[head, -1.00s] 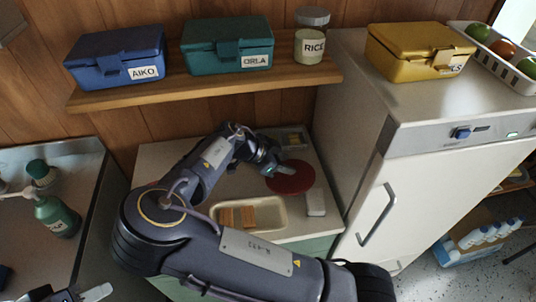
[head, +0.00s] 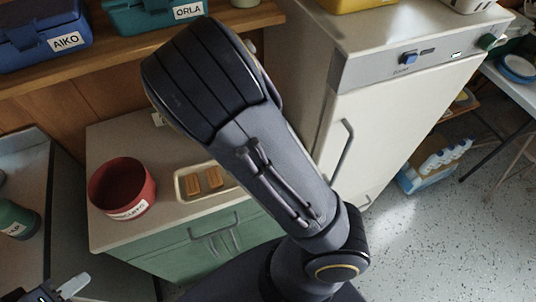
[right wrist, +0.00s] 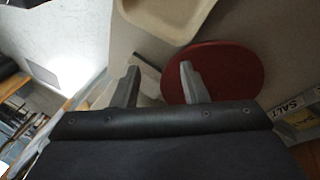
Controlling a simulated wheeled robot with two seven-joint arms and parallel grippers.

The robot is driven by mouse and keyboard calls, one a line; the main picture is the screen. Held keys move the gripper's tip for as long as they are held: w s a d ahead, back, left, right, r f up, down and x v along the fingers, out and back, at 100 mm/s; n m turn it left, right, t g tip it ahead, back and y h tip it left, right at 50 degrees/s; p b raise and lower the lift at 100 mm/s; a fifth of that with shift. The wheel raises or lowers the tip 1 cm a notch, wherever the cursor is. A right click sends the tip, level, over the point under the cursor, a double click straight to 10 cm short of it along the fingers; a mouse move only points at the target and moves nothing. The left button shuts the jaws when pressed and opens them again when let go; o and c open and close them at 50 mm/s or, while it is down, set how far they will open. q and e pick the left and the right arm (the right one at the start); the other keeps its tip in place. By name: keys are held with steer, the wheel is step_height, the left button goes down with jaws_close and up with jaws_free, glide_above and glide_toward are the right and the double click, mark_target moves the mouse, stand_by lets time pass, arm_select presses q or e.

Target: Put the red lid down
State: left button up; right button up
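The red lid (right wrist: 228,72) is a flat round disc, lying on the pale counter in the right wrist view. In the head view my right arm hides the lid and the right gripper. A red round tin (head: 122,190) with a white label stands open on the counter's left part. My left gripper (head: 60,291) is partly cut off at the bottom left corner, away from the counter things.
A cream tray (head: 186,190) with brown blocks lies right of the tin. A shelf (head: 105,57) with blue (head: 45,38) and teal (head: 155,14) boxes hangs above. A white fridge (head: 385,120) stands to the right. A yellow-labelled salt box (right wrist: 298,112) is near the lid.

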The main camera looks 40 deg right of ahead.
steer(key=s+n+y, duration=0.2)
steer(key=s+y, duration=0.1)
steer(key=s+a+y, duration=0.1)
steer(key=shift+s+r+n+t, duration=0.3)
steer(key=shift+r+n, duration=0.05)
steer(key=shift+n, duration=0.05)
steer(key=s+a+r+n+t+y, duration=0.1)
steer(key=s+r+n+t+y, duration=0.1)
steer(key=s+r+n+t, duration=0.6)
steer(key=s+r+n, duration=0.1)
steer(key=s+n, duration=0.2)
steer(key=shift+s+a+r+t, duration=0.25)
steer(key=shift+s+r+t, duration=0.05)
steer(key=shift+s+r, duration=0.1)
